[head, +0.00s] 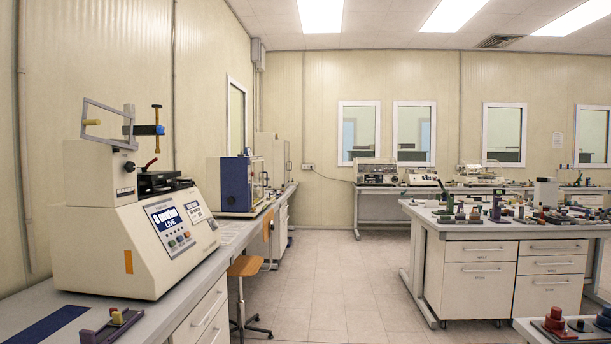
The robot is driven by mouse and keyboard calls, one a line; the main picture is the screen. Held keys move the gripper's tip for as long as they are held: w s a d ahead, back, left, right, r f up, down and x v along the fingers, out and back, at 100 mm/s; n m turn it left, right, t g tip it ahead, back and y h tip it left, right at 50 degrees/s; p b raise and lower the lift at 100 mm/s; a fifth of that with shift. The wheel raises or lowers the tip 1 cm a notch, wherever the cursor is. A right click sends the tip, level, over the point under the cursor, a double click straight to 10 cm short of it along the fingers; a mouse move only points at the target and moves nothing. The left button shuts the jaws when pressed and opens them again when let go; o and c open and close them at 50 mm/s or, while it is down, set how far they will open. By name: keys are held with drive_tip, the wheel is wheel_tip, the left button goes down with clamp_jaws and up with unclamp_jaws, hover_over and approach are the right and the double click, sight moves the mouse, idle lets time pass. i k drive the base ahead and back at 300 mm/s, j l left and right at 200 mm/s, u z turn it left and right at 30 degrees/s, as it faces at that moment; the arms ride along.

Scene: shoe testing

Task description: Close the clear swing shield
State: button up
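The clear swing shield (108,122) looks like a see-through panel in a grey frame with a short tan handle at its left. It stands tilted up on top of the beige testing machine (115,235) at the left. It is apart from the black clamp parts (162,182) on the machine's front ledge, which are uncovered. A post with a brass-coloured screw and a blue-black block (150,130) rises just right of the shield. The shield's hinge is too small to make out. My gripper is not in view.
The grey bench (180,310) carries the machine, a dark blue mat (47,325) and small parts at the front edge. A blue cabinet (230,185) stands farther back. A stool (246,268) stands beside the bench. A cluttered island (505,228) is at right. The aisle floor between is clear.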

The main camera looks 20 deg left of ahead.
sight(134, 145)
drive_tip(key=u, duration=0.55)
drive_tip(key=i+u, duration=0.25)
drive_tip(key=u, duration=0.15)
drive_tip(key=i+u, duration=0.4)
drive_tip(key=i+l+u, duration=0.15)
drive_tip(key=u, duration=0.25)
drive_tip(key=i+l+u, duration=0.15)
drive_tip(key=i+l, duration=0.3)
drive_tip(key=i+l+u, duration=0.1)
drive_tip(key=i+l, duration=0.35)
drive_tip(key=l, duration=0.15)
